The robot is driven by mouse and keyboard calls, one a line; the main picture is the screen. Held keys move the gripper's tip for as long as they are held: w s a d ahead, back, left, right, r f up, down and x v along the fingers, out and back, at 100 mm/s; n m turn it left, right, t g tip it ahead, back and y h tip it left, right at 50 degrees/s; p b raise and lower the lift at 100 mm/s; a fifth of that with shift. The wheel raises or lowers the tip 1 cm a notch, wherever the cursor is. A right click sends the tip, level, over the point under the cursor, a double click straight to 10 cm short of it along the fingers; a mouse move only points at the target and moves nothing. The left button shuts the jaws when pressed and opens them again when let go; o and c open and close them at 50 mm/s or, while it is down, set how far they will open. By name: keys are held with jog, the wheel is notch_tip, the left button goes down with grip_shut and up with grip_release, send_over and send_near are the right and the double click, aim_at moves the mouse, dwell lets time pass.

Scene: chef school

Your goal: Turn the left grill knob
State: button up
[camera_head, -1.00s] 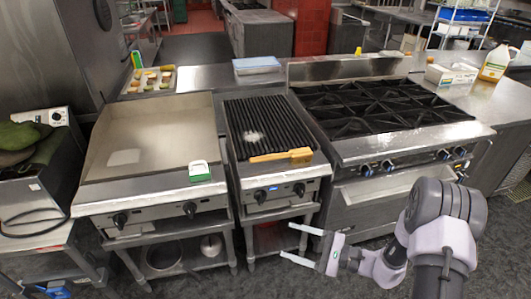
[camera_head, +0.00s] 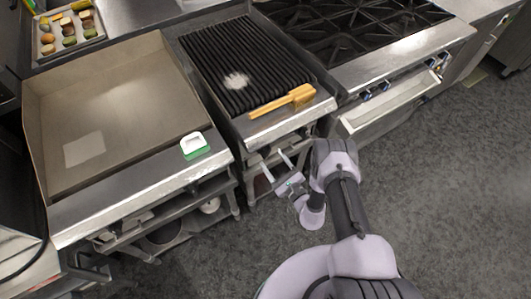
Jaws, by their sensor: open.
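The charbroiler grill (camera_head: 215,55) stands between a flat griddle and a range. My gripper (camera_head: 273,161) is at the front of the grill, below its steel front ledge (camera_head: 285,121). Its two fingers are spread apart and point at the front panel, with nothing visible between them. The grill knobs sit on that panel. They are hard to make out now, as the ledge and my gripper cover most of the panel. I cannot tell whether a finger touches the left knob.
A wooden-handled brush (camera_head: 285,101) lies on the grill's front edge. A green and white scraper (camera_head: 194,146) lies on the front of the griddle (camera_head: 120,110). Grey floor (camera_head: 440,200) is free at right.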

aim_at(268, 154)
jog(key=b+x, duration=0.1)
jog(key=x, duration=0.4)
jog(key=shift+w+a, duration=0.2)
jog(key=shift+c, duration=0.2)
jog(key=c, duration=1.1)
